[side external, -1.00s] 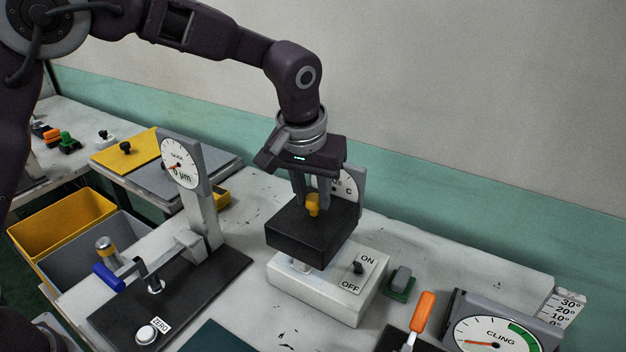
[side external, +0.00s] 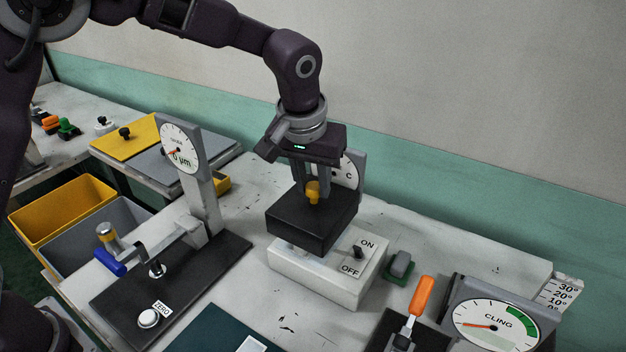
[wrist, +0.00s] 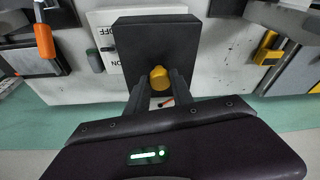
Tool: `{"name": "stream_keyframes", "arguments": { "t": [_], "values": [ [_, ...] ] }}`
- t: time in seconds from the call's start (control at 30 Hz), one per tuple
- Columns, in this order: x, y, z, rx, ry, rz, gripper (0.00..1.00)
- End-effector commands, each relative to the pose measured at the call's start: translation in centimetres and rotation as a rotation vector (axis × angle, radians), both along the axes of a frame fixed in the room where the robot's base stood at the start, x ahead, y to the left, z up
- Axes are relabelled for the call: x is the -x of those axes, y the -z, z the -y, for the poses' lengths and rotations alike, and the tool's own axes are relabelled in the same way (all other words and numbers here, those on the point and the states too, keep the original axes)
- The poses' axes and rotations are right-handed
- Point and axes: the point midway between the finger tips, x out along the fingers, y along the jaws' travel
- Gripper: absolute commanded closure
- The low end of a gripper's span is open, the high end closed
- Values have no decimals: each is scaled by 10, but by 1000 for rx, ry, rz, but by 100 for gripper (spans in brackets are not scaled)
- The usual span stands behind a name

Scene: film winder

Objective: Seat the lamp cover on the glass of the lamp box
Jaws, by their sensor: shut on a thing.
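The lamp cover (side external: 313,220) is a dark box-shaped piece with a yellow knob (side external: 313,191) on top. My gripper (side external: 312,194) is shut on the knob, with the cover hanging level below it. The white lamp box (side external: 325,283) stands beneath, with a switch plate marked ON and OFF on its right part. The cover is over the left part of the box and hides most of the glass. A narrow gap appears between them at the front. The wrist view shows the cover (wrist: 157,42) and knob (wrist: 159,78) between my fingers, with the lamp box (wrist: 103,30) partly hidden.
A gauge stand (side external: 203,190) on a black base is to the left. A dial marked C (side external: 348,172) stands behind the cover. A green block with a grey top (side external: 400,267), an orange-handled tool (side external: 421,297) and the CLING meter (side external: 495,325) are to the right.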

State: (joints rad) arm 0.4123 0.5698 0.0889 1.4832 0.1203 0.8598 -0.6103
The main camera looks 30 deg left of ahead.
Motion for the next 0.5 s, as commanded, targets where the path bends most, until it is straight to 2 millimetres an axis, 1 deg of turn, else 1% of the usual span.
{"name": "stream_keyframes", "arguments": {
  "t": [0.3, 0.5],
  "values": [
    [0, 0, 0, 0, 0, 0, 100],
    [0, 6, 0, 0, 0, 0, 100]
  ]
}}
